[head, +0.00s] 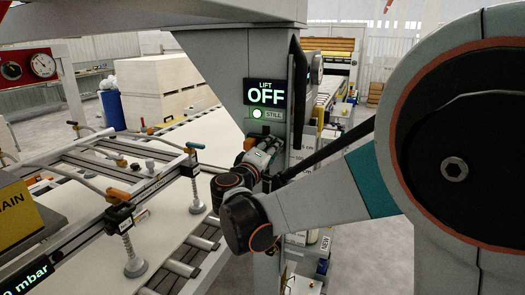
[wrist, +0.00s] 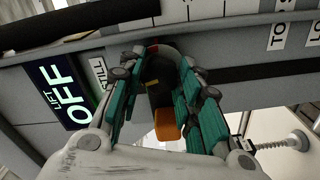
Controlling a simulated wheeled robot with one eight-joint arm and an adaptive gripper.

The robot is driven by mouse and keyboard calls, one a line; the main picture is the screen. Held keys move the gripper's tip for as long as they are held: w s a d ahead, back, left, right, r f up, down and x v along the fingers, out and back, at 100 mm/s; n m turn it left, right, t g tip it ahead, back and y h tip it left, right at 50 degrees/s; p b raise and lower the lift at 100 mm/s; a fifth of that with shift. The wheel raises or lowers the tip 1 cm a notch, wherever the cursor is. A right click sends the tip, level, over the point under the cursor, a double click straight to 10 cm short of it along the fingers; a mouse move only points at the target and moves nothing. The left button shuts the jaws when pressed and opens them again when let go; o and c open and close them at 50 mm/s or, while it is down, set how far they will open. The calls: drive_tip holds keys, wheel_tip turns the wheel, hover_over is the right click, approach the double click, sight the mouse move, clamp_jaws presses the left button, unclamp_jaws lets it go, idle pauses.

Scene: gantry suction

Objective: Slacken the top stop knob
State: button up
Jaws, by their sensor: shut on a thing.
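The top stop knob shows in the wrist view as a dark body (wrist: 160,75) with a small yellow mark and an orange part (wrist: 167,122). It sits against the grey post, between the teal fingers of my gripper (wrist: 155,66). The fingers lie along both its sides and are shut on it. In the head view my gripper (head: 262,155) is at the grey post, just below the lift display. A bit of orange (head: 248,144) shows beside the fingers there; the rest of the knob is hidden.
The lift display (head: 266,92) reads OFF, with a green lamp (head: 257,114) marked STILL. A dark diagonal bar (head: 325,152) runs past the post. A suction frame (head: 125,170) with cups lies over a pale panel at left. Stacked boards (head: 165,90) stand behind.

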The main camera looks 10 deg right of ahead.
drive_tip(key=shift+n, duration=0.4)
drive_tip(key=o, duration=1.1)
